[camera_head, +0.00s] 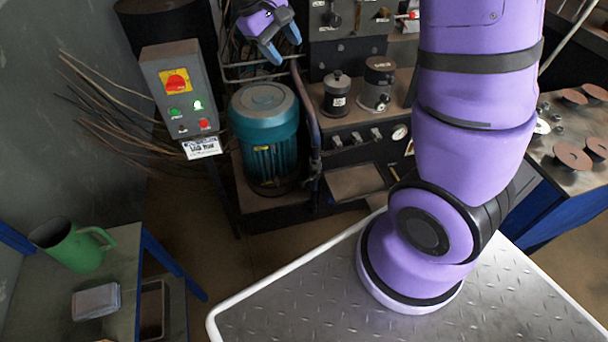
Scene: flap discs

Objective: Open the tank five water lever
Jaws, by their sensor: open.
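My gripper (283,46) is at the top, left of centre, above and behind the teal motor (264,135). Its two dark-tipped fingers are apart, with nothing seen between them. A row of small levers (357,138) sits on the front of the dark machine, below two canisters and to the right of the motor. A red-ended handle (408,16) shows at the upper right of the machine, partly cut off by my purple arm. My gripper is apart from these levers. I cannot read any tank number, so I cannot tell which is the tank five water lever.
A grey control box (181,92) with a red knob stands left of the motor. A dark canister (336,93) and a grey one (377,84) stand on the machine. A green jug (75,245) is on the left table. Discs (572,155) lie on the right table.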

